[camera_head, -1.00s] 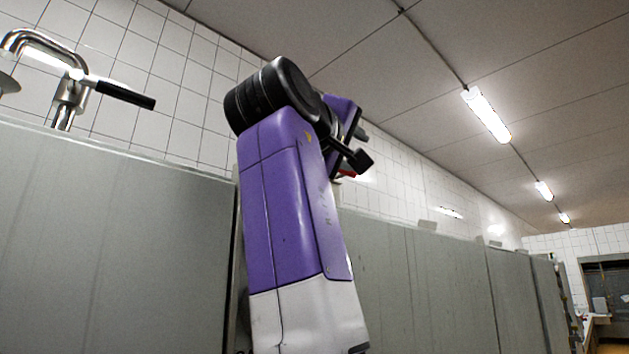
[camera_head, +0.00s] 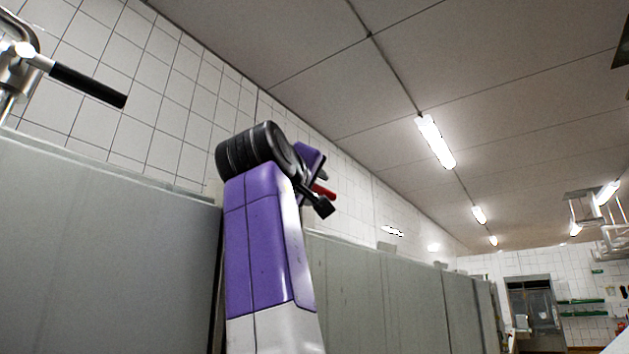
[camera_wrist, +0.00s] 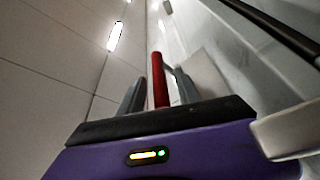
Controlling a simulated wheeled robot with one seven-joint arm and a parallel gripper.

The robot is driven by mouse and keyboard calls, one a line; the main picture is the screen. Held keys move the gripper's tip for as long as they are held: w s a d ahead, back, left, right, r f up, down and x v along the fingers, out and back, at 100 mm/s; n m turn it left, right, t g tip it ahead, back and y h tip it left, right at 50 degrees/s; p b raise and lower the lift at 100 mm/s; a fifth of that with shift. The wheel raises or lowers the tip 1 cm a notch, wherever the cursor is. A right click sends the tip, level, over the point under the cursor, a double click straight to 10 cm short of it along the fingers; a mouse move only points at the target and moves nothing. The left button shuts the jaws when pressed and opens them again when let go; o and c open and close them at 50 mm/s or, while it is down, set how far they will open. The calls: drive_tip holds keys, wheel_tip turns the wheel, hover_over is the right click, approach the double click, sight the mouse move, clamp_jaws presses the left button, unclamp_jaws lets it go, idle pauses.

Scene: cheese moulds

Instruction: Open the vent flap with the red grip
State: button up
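The red grip (camera_wrist: 157,80) is a red bar that rises between the two grey fingers of my gripper (camera_wrist: 158,95) in the wrist view. The fingers stand apart, one on each side of it, and a narrow gap shows beside the bar, so my gripper looks open around it. In the head view a short piece of the red grip (camera_head: 323,190) shows just right of my wrist, while my gripper (camera_head: 322,175) is mostly hidden behind the arm. A pale panel (camera_wrist: 205,82) lies right of the bar; I cannot tell whether it is the vent flap.
Tall grey cabinets or panels (camera_head: 100,240) line the left side and run on behind my arm. A metal fitting with a black handle (camera_head: 88,84) stands above them at the left. A dark rail (camera_wrist: 270,30) crosses the wrist view's upper right. Open room shows at the right.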

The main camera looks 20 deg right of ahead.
drive_tip(key=shift+w+d, duration=0.3)
drive_tip(key=shift+w, duration=0.1)
clamp_jaws()
drive_tip(key=shift+d, duration=0.1)
idle(1.1)
